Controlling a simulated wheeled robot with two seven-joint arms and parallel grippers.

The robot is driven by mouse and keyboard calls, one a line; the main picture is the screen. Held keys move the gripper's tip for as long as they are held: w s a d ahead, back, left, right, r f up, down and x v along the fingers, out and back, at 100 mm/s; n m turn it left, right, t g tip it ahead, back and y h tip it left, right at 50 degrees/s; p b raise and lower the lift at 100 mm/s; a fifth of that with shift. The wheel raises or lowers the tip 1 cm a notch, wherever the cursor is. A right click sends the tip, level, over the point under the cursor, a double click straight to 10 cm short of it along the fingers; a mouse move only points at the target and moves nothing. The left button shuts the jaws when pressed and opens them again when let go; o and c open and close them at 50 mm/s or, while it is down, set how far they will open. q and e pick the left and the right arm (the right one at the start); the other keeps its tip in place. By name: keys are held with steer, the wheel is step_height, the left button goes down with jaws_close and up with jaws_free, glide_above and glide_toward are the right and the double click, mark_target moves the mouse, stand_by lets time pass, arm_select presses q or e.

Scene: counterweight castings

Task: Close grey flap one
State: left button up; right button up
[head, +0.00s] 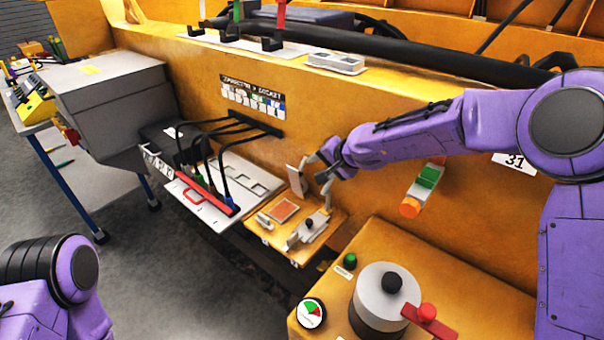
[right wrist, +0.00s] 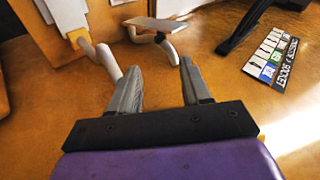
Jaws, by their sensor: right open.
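A grey flap (head: 296,181) stands raised at the edge of a small yellow shelf, behind a pinkish square in a pale frame (head: 284,208). It also shows, nearly edge-on, in the right wrist view (right wrist: 155,24). My right gripper (head: 313,185) is open and empty just right of the flap, its pale curved fingers spread; it fills the lower right wrist view (right wrist: 108,42). One finger is close to the flap; I cannot tell if they touch. My left gripper is out of view; only part of that arm shows at lower left.
A pale latch with a black knob (head: 311,226) sits on the shelf's right side. Left are a white panel (head: 213,214) with black cables and a red bar. A yellow cabinet (head: 452,295) with a grey drum and red handle stands at lower right.

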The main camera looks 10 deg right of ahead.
mark_target(301, 173)
steer(key=p+x, duration=0.2)
steer(key=x, duration=0.8)
steer(key=shift+w+a+f, duration=0.1)
jaws_close()
